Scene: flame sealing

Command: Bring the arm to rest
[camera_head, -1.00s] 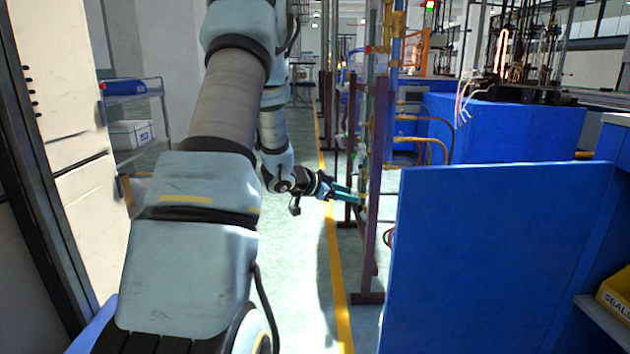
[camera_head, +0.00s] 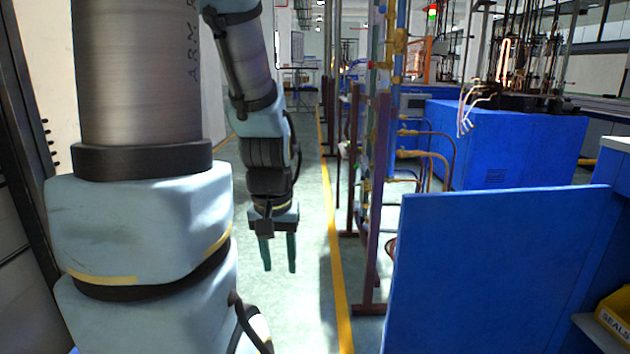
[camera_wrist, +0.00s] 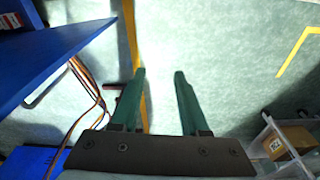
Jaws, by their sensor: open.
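My gripper (camera_head: 279,268) hangs with its two green fingers pointing down, over the pale floor left of the yellow floor line. The fingers are apart and nothing is between them. In the wrist view the open gripper (camera_wrist: 160,73) also shows empty, with the floor and part of the yellow line beyond it. My arm fills the left of the head view, its upper links close to the camera.
A purple-brown pipe rack (camera_head: 374,210) with valves stands right of my gripper. A blue panel (camera_head: 490,270) fills the lower right. A yellow bin (camera_head: 614,312) sits at the right edge. In the wrist view a shelf cart holds a cardboard box (camera_wrist: 287,140). The aisle floor is clear.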

